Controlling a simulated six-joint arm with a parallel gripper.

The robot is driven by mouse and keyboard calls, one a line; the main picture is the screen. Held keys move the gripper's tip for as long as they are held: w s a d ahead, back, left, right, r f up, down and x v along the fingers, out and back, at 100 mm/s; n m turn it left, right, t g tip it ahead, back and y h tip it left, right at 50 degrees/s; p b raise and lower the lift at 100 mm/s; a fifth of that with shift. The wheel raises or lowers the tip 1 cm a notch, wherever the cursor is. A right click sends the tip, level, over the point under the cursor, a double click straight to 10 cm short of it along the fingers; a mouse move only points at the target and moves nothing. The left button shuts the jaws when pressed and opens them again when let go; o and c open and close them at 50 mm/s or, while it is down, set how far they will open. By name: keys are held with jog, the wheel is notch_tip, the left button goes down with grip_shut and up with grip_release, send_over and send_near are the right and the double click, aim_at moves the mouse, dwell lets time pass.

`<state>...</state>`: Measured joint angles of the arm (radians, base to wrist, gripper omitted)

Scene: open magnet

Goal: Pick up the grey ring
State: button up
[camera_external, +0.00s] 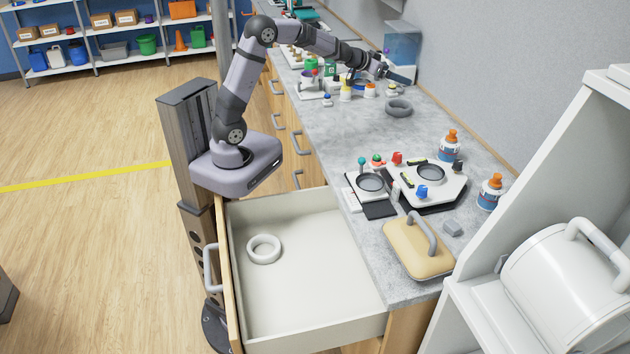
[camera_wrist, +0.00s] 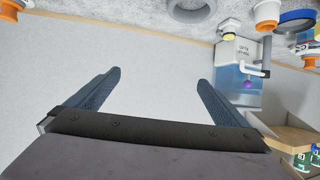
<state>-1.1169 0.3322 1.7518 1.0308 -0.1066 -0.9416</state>
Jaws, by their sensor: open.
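The grey ring (camera_external: 399,108) lies flat on the grey countertop, near the wall, in the external view. It also shows in the wrist view (camera_wrist: 191,13), cut off by the top edge. My gripper (camera_external: 398,78) is above the counter's far part, a little beyond the ring and apart from it. In the wrist view my gripper (camera_wrist: 160,78) has its two blue-grey fingers spread wide with nothing between them. A second, white ring (camera_external: 264,249) lies in the open drawer (camera_external: 310,285).
Bottles and small jars (camera_external: 346,92) stand left of the ring. A blue-tinted clear container (camera_external: 402,45) stands behind my gripper. A device with knobs (camera_external: 432,184), orange-capped bottles (camera_external: 449,147) and a beige handled block (camera_external: 418,249) are nearer. The counter just in front of the ring is clear.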

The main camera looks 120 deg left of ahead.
jog(key=s+a+f+b, duration=0.1)
jog(key=s+a, duration=0.4)
send_near(395, 106)
jog(key=w+d, duration=0.2)
jog(key=shift+w+d+r+n+y, duration=0.2)
jog(key=shift+w+d+n+y, duration=0.1)
jog(key=shift+w+d+y, duration=0.1)
jog(key=shift+p+x, duration=1.45)
jog(key=shift+x, duration=2.2)
jog(key=shift+w+r, duration=0.1)
jog(key=c, duration=1.1)
